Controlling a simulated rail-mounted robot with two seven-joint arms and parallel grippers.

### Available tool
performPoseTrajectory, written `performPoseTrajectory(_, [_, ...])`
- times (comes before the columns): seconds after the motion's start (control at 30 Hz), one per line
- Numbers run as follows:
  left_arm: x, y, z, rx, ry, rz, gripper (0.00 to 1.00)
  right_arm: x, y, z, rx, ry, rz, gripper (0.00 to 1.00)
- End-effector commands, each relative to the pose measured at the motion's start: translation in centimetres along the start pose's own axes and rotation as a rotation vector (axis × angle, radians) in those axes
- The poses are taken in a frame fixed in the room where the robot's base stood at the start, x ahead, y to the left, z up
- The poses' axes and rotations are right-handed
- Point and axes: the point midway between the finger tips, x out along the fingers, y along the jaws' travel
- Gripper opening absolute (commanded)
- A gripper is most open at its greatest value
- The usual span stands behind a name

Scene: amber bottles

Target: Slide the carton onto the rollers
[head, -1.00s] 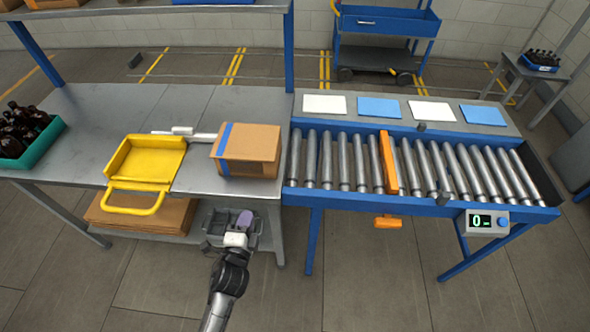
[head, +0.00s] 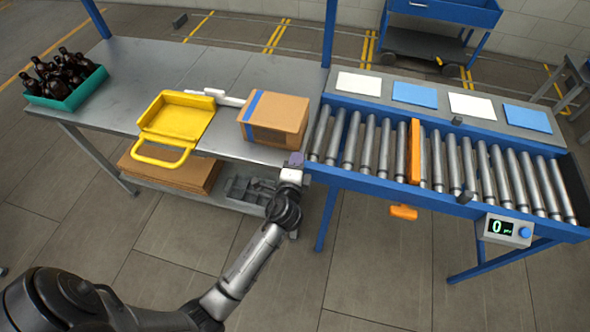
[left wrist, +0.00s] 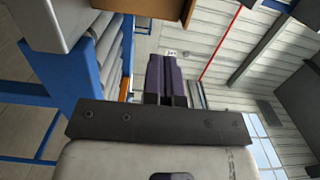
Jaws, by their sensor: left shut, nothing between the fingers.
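The brown carton (head: 279,112) with a blue stripe stands at the right end of the grey workbench (head: 228,148), beside the conveyor. Its underside corner shows at the top of the left wrist view (left wrist: 150,7). The rollers (head: 358,140) start just right of the bench, with an orange bar (head: 414,150) standing across them. My left gripper (head: 296,159) is shut and empty at the bench's front right corner, in front of and below the carton. Its closed dark fingers show in the left wrist view (left wrist: 167,80). They look apart from the carton. My right gripper is out of view.
A yellow tray with a handle (head: 181,120) lies left of the carton, with a white bar-like device (head: 215,95) behind. A teal crate (head: 84,91) of amber bottles stands far left. White and blue panels line the conveyor's back. A display (head: 508,229) reads 0.

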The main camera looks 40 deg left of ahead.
Motion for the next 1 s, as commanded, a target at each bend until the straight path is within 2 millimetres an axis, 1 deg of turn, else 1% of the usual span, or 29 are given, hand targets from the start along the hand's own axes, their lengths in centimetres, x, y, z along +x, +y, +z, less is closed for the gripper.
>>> performPoseTrajectory(0.03, [1.1, 0.0, 0.0, 0.001, 0.0, -0.002, 0.0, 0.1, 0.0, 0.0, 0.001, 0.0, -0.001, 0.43])
performPoseTrajectory(0.2, [3.9, 0.0, 0.0, 0.001, 0.0, -0.001, 0.0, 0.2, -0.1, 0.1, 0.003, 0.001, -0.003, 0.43])
performPoseTrajectory(0.3, [4.8, 0.0, 1.2, 0.003, -0.001, 0.0, 0.0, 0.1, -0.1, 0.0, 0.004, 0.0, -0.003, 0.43])
performPoseTrajectory(0.4, [5.5, 0.0, 1.9, 0.003, -0.001, 0.0, 0.0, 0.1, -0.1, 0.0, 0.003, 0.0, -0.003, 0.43])
performPoseTrajectory(0.63, [6.4, 0.0, 2.7, 0.001, 0.001, 0.0, 0.0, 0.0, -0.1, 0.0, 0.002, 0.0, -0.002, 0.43])
performPoseTrajectory(1.0, [6.5, 0.0, 2.8, 0.0, 0.001, 0.0, 0.0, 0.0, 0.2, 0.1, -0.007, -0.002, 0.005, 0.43])
